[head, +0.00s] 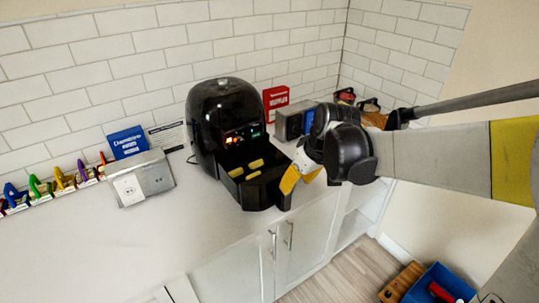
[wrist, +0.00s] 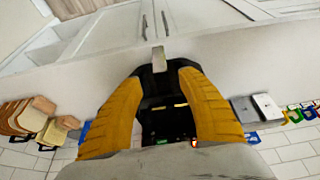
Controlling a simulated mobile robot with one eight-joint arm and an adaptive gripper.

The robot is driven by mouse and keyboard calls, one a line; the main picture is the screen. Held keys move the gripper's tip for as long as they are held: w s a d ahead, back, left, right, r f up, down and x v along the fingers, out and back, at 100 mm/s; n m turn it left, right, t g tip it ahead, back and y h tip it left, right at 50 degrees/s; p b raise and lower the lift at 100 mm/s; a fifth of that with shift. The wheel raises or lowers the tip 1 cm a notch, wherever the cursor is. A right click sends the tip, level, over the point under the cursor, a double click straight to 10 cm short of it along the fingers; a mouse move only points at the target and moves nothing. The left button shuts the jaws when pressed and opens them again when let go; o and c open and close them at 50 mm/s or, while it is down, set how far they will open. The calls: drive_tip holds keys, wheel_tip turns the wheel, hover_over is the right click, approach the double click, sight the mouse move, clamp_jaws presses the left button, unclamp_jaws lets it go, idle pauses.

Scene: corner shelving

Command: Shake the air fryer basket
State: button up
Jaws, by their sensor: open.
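The black air fryer (head: 222,115) stands on the counter against the tiled wall, with small lights lit on its front. Its black basket (head: 247,198) is pulled out towards the front and holds several yellow pieces. My gripper (head: 300,180), with yellow fingers, is at the right of the basket's front. In the wrist view my gripper (wrist: 158,78) is open, with one finger on each side of the basket's dark front. A light-topped handle (wrist: 159,60) sticks out just past the fingertips. Whether the fingers touch the basket, I cannot tell.
A grey socket box (head: 140,182), a blue box (head: 127,142) and a row of coloured items stand left of the fryer. A red box (head: 276,100) and a grey appliance (head: 291,122) stand behind my gripper. A blue crate (head: 440,285) is on the floor at right. The front-left counter is clear.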

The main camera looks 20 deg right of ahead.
sight(284, 201)
drive_tip(key=b+x, duration=0.3)
drive_tip(key=x, duration=1)
drive_tip(key=shift+w+f, duration=0.1)
drive_tip(key=shift+w, duration=0.05)
clamp_jaws()
